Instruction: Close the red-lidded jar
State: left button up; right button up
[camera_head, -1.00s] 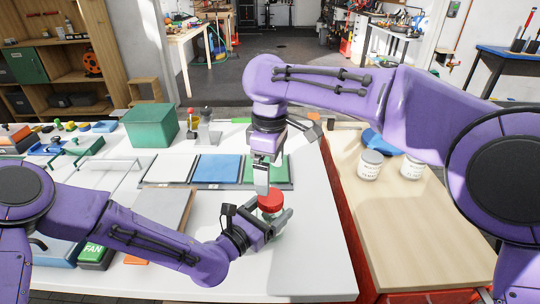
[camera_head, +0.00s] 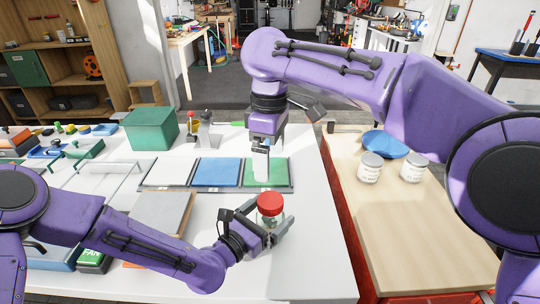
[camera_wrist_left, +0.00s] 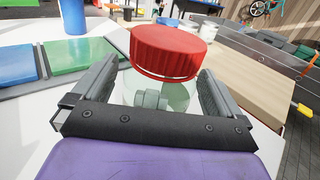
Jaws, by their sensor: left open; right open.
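The clear glass jar (camera_wrist_left: 180,97) stands on the white bench top between the fingers of my left gripper (camera_wrist_left: 157,88). Its red ribbed lid (camera_head: 270,204) sits on top of the jar; it also shows in the left wrist view (camera_wrist_left: 168,50). I cannot tell how tightly it is seated. Grey pieces show through the glass. My left gripper is open, with one finger on each side of the jar. My right gripper (camera_head: 261,166) is open and empty, pointing down above and behind the lid, clear of it. The jar's lower part is hidden by the left gripper.
A tray with white (camera_head: 168,170), blue (camera_head: 217,171) and green (camera_head: 268,172) panels lies behind the jar. A green box (camera_head: 151,128) stands farther back. Two white jars (camera_head: 370,167) and a blue round thing (camera_head: 386,143) are on the wooden side table. Bench right of the jar is clear.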

pick_arm(q)
jog(key=b+v, duration=0.1)
jog(key=v, duration=0.8)
jog(key=shift+s+a, duration=0.25)
jog(key=shift+a, duration=0.05)
